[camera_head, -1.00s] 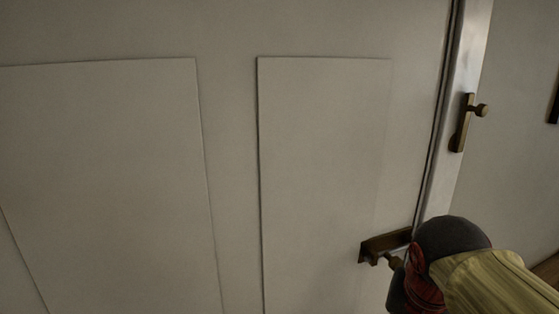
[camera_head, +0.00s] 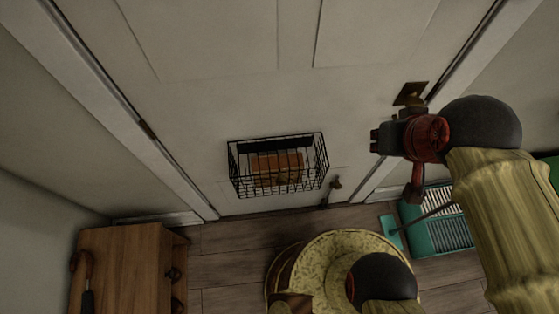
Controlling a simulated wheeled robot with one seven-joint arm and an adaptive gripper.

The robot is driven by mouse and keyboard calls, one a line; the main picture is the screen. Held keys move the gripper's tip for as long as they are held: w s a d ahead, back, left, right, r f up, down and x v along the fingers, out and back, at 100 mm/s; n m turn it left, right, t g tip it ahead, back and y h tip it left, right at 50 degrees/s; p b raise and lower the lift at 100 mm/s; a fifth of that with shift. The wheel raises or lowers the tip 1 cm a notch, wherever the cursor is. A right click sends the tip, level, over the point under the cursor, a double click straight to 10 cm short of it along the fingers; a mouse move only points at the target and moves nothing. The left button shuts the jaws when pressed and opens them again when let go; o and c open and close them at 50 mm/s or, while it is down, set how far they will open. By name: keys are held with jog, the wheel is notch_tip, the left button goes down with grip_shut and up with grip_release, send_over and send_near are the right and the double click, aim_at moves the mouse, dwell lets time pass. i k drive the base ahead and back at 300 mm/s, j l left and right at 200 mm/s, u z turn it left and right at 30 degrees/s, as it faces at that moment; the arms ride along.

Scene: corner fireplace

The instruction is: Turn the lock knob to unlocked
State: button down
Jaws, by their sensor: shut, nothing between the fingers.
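The pale panelled door (camera_head: 200,110) fills the upper middle of the head view. A brass plate (camera_head: 411,92) sits at its right edge, just above my gripper, partly hidden by it. A small dark brass fitting (camera_head: 333,187) is low on the door, right of the wire basket. I cannot tell which fitting carries the lock knob, or how the knob is turned. My gripper (camera_head: 376,142) is shut and empty, its fingers pointing left in front of the door's right side. I see no contact with the brass plate.
A black wire basket (camera_head: 303,177) holding a brown item (camera_head: 277,168) hangs on the door. A wooden cabinet (camera_head: 130,262) stands at lower left. A teal tray (camera_head: 437,222) lies at lower right. Some wooden floor (camera_head: 230,238) is clear.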

aim_at(411, 100)
jog(key=u, duration=0.8)
jog(key=z, duration=1.4)
jog(key=k+l+u, duration=0.3)
jog(key=k+l, duration=0.2)
jog(key=k, duration=0.15)
